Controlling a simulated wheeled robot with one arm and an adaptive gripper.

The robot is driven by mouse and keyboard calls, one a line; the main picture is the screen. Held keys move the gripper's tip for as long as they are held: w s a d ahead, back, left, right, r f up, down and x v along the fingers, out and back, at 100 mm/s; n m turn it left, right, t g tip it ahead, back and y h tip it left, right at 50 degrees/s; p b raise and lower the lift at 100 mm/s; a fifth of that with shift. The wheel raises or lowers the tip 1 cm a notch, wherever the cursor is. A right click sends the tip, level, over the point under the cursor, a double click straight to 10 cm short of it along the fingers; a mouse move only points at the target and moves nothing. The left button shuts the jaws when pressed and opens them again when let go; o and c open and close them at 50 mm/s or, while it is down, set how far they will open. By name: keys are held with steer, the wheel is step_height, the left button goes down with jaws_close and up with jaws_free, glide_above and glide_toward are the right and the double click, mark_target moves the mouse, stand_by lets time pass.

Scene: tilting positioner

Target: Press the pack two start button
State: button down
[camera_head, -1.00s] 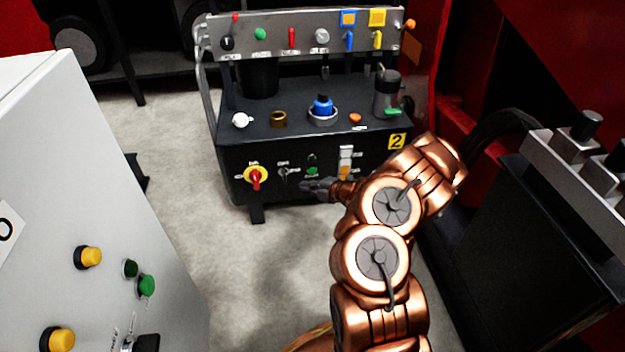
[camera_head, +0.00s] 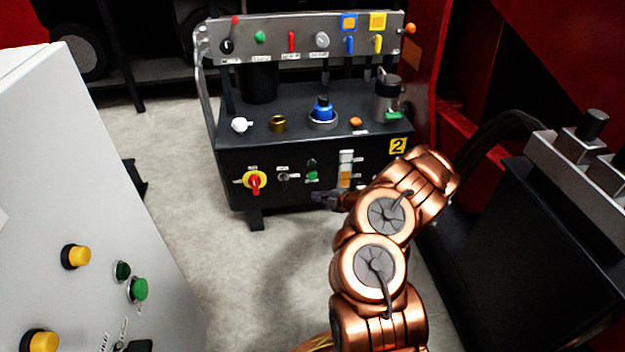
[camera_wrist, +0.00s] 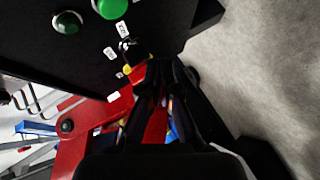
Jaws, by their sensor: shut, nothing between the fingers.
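Pack two is the black unit (camera_head: 245,150) with a yellow "2" label (camera_head: 397,146) on its front. A bright green button (camera_head: 312,176) sits on its front face, below a dark green round fitting (camera_head: 312,162). I take the bright green one as the start button, but its label is too small to read. It also shows at the top edge of the wrist view (camera_wrist: 112,8), beside the dark green fitting (camera_wrist: 68,22). My gripper (camera_head: 322,196) is shut and empty, just below the green button in the head view. In the wrist view its fingertips (camera_wrist: 158,68) are apart from the button.
A red-and-yellow rotary switch (camera_head: 255,182) and a small selector (camera_head: 284,177) are left of the button. A white and orange column (camera_head: 346,168) is to its right. A grey cabinet (camera_head: 90,190) stands at left, a dark machine (camera_head: 540,220) at right. Floor between is clear.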

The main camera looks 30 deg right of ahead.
steer(key=w+d, duration=0.2)
steer(key=w, duration=0.4)
steer(key=shift+d, duration=0.25)
stand_by(1.3)
steer(key=shift+w+d+r, duration=0.1)
steer(key=shift+w+d, duration=0.1)
steer(key=shift+w, duration=0.2)
steer(key=shift+w+d, duration=0.15)
steer(key=shift+w, duration=0.2)
stand_by(1.1)
steer(key=shift+s+a, duration=0.35)
steer(key=shift+s, duration=0.45)
steer(key=shift+s, duration=0.1)
steer(key=shift+s+a+p, duration=0.3)
steer(key=shift+s, duration=0.45)
steer(key=shift+s+a+p, duration=0.35)
steer(key=shift+s, duration=0.35)
steer(key=shift+s+a+p, duration=0.3)
steer(key=shift+s, duration=0.45)
